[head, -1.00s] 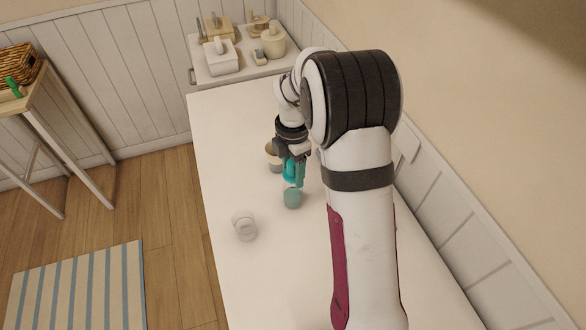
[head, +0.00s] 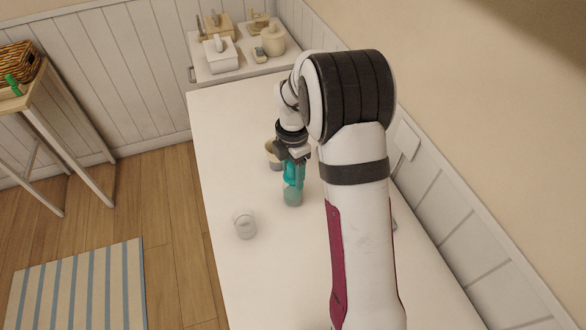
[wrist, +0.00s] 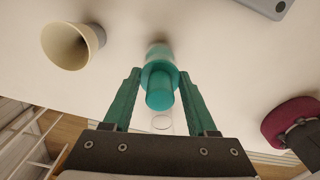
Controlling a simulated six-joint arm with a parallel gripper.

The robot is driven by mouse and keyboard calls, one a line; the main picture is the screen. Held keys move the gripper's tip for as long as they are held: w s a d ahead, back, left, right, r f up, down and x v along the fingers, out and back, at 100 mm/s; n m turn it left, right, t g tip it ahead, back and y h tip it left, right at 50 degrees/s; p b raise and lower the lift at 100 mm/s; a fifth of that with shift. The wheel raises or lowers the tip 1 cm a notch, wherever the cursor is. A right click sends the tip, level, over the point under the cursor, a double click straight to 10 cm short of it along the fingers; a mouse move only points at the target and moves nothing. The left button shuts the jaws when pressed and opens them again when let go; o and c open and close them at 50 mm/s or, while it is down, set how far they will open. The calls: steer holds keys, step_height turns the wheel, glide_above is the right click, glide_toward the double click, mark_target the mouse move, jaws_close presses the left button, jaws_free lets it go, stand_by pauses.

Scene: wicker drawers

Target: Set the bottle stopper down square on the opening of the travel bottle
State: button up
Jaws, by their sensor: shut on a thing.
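My gripper (wrist: 160,76) has its two teal fingers closed on the teal bottle stopper (wrist: 160,97), whose round knob points toward the wrist camera. The greenish travel bottle (head: 293,198) stands upright on the white table. In the head view my gripper (head: 293,176) is right over the bottle, and the stopper is hard to tell from the teal fingers. In the wrist view the bottle (wrist: 158,50) shows just beyond the stopper and is mostly covered by it. The opening is hidden, so I cannot tell whether the stopper touches it or sits square.
A clear glass (head: 245,225) stands left of the bottle, near the table's left edge. A beige cup (wrist: 72,46) stands behind the bottle, close to my gripper. Containers sit on a white cabinet (head: 237,68) at the back. The front-left tabletop is clear.

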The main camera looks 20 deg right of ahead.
mark_target(293, 165)
steer(key=shift+f, duration=0.5)
steer(key=o, duration=1.4)
step_height(293, 165, up, 16)
steer(key=shift+f, duration=0.1)
